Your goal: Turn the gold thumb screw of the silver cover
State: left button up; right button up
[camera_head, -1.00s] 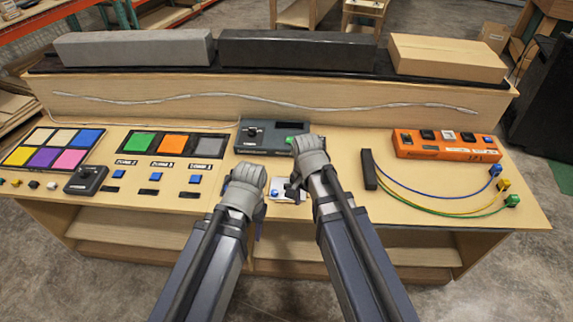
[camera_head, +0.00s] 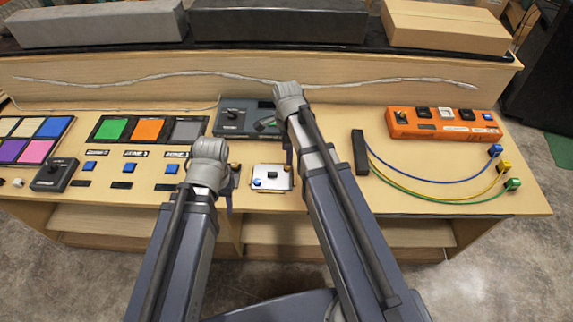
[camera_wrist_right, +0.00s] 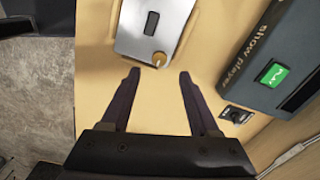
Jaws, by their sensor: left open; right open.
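The silver cover (camera_head: 270,177) is a small plate with a dark slot in its middle, lying on the desk between my two arms. It also shows in the right wrist view (camera_wrist_right: 132,33). The gold thumb screw (camera_wrist_right: 159,59) is at the cover's corner nearest my right gripper; it is small in the head view (camera_head: 287,168). My right gripper (camera_wrist_right: 159,74) is open and empty, its fingertips either side of the screw's line and just short of it. My left gripper (camera_head: 232,182) is left of the cover; its fingers are mostly hidden behind its wrist.
The dark show player box (camera_head: 233,119) with a green button stands behind the cover. Coloured pads (camera_head: 148,129) and blue switches lie to the left. A black block (camera_head: 360,152) with cables and an orange box (camera_head: 443,122) are to the right.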

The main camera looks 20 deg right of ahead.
aim_at(287, 167)
notch_tip(287, 167, down, 6)
jog(key=b, duration=0.5)
jog(key=shift+f+b, duration=0.25)
jog(key=shift+b, duration=0.15)
grip_shut()
